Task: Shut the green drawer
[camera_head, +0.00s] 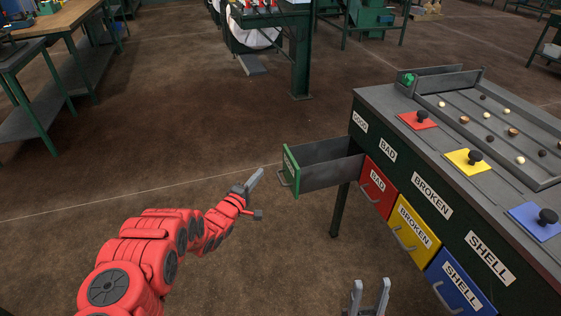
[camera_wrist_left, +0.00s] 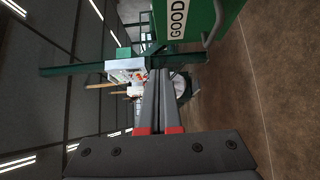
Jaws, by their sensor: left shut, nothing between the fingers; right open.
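The green drawer (camera_head: 290,171) is pulled out from the left end of the dark green bench, with its grey box open and empty. Its green front has a handle and a label; the label reads GOOD in the left wrist view (camera_wrist_left: 178,17). My left gripper (camera_head: 255,180) is shut and empty, just left of the drawer front and apart from it. In the left wrist view its closed fingers (camera_wrist_left: 158,80) point past the drawer front. My right gripper (camera_head: 370,290) is open and empty at the bottom edge, in front of the bench.
The red (camera_head: 377,187), yellow (camera_head: 412,232) and blue (camera_head: 458,283) drawers beside it are shut. The bench top (camera_head: 385,100) holds colored lids with black knobs and a sorting tray. Floor around the open drawer is clear.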

